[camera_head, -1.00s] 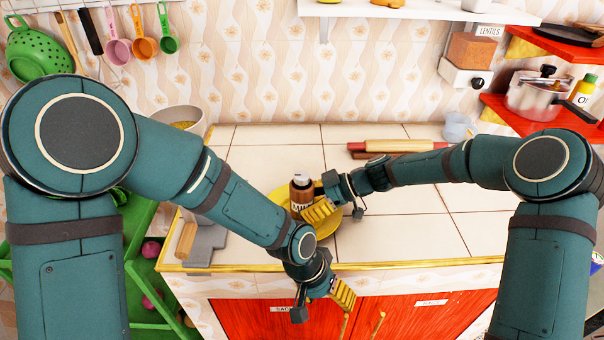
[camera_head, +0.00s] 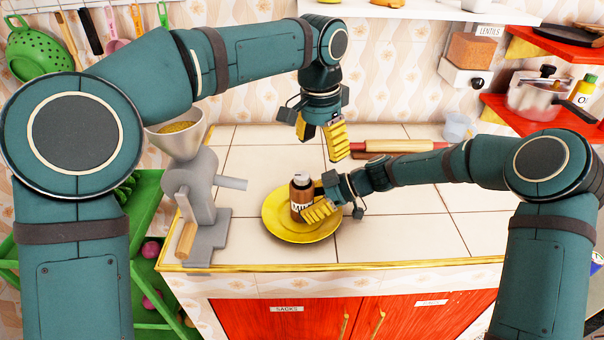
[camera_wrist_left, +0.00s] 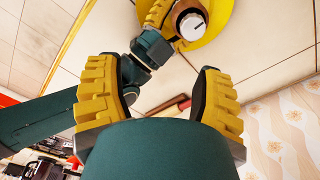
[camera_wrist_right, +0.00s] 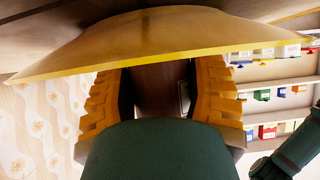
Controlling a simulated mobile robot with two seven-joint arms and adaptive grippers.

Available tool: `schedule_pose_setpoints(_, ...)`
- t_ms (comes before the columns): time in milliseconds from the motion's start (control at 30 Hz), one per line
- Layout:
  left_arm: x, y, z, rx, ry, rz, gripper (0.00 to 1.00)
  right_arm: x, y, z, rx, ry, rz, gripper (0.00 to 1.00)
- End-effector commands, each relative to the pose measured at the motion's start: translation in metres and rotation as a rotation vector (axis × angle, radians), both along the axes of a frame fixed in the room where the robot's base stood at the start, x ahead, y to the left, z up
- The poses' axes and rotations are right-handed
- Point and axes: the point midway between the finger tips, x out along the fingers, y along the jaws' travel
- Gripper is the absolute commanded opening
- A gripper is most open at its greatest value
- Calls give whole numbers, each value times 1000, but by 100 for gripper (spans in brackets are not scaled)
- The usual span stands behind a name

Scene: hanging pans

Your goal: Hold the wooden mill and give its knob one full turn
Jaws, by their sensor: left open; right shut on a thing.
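The wooden mill (camera_head: 297,197) stands upright on a yellow plate (camera_head: 290,233), with a white knob on a dark collar on top. The knob (camera_wrist_left: 192,26) shows from above in the left wrist view, with a dark line on its face. My right gripper (camera_head: 319,209) is shut on the mill's brown body from the right, low above the plate. The body also shows between its fingers in the right wrist view (camera_wrist_right: 160,90). My left gripper (camera_head: 322,140) is open and empty, pointing down, above and behind the mill, apart from it.
A grey grinder (camera_head: 196,195) with a funnel stands at the counter's left. A rolling pin (camera_head: 400,147) lies at the back, beside a clear cup (camera_head: 458,126). The tiles right of the plate are bare.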

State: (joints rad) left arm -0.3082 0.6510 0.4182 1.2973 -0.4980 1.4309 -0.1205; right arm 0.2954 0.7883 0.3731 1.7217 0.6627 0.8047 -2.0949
Motion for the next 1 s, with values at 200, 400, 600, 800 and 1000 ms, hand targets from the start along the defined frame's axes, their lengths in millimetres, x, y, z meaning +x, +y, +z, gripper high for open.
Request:
schedule_pose_setpoints(200, 23, 32, 16, 48, 24, 99, 67, 0, -1, -1, -2, 1, 0, 21)
schedule_pose_setpoints(400, 26, 38, 8, 59, 31, 118, 67, 0, 0, -1, -2, 1, 0, 21)
schedule_pose_setpoints(600, 25, 38, -26, 59, 33, 115, 67, 0, 0, -1, -1, 1, 0, 21)
schedule_pose_setpoints(800, 25, 38, -64, 59, 31, 115, 67, 0, 0, -1, -1, 1, 0, 21)
schedule_pose_setpoints(1000, 25, 37, -91, 58, 30, 114, 67, 0, 0, -1, -1, 1, 0, 21)
